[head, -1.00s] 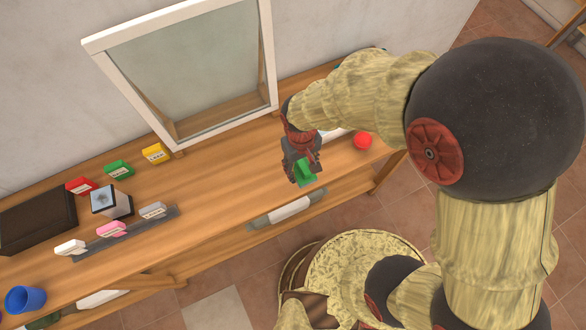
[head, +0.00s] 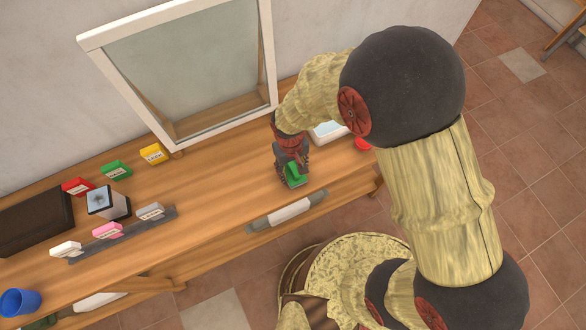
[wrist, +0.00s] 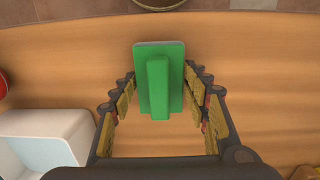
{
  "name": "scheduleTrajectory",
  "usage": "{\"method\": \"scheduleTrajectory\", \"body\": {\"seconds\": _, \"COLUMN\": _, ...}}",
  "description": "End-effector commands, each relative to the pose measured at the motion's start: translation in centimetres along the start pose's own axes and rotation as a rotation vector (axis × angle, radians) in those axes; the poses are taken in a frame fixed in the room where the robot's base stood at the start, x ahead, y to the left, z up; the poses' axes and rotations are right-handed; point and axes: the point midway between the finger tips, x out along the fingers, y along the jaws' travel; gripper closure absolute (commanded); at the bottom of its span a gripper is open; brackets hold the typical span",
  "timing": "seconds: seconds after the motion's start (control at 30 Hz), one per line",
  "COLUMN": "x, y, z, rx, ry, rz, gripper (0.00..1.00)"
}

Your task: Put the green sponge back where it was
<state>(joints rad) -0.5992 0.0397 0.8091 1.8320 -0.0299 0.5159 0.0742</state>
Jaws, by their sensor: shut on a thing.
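The green sponge (head: 296,174) is in my gripper (head: 292,174) at the right part of the wooden table (head: 225,208). In the wrist view the sponge (wrist: 159,80) is a flat green rectangle with a raised green ridge along its middle and a greyish edge at its far end. The two fingers of my gripper (wrist: 160,95) stand on either side of it, shut on it. It looks close above the table; I cannot tell whether it touches the wood.
A white container (head: 329,131) and a red ball (head: 362,144), partly hidden by my arm, are right of the gripper. Small red (head: 77,187), green (head: 116,170) and yellow (head: 153,154) blocks lie left. A framed panel (head: 190,70) stands behind. Bare wood lies left of the gripper.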

Motion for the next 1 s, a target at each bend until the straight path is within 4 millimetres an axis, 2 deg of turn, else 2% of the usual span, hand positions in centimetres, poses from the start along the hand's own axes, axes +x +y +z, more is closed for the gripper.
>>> {"method": "scheduleTrajectory", "body": {"seconds": 0.1, "x": 0.4, "y": 0.0, "z": 0.0, "rx": 0.000, "ry": 0.000, "rz": 0.000, "gripper": 0.74}}
{"method": "scheduleTrajectory", "body": {"seconds": 0.13, "x": 0.3, "y": 0.0, "z": 0.0, "rx": 0.000, "ry": 0.000, "rz": 0.000, "gripper": 0.52}}
{"method": "scheduleTrajectory", "body": {"seconds": 0.4, "x": 0.2, "y": 0.0, "z": 0.0, "rx": 0.000, "ry": 0.000, "rz": 0.000, "gripper": 0.37}}
{"method": "scheduleTrajectory", "body": {"seconds": 0.77, "x": 0.0, "y": 0.0, "z": 0.0, "rx": 0.000, "ry": 0.000, "rz": 0.000, "gripper": 0.35}}
{"method": "scheduleTrajectory", "body": {"seconds": 0.87, "x": -0.9, "y": 0.0, "z": -0.1, "rx": 0.000, "ry": 0.003, "rz": 0.000, "gripper": 0.35}}
{"method": "scheduleTrajectory", "body": {"seconds": 1.0, "x": -3.3, "y": 0.0, "z": -0.1, "rx": 0.000, "ry": 0.005, "rz": 0.000, "gripper": 0.35}}
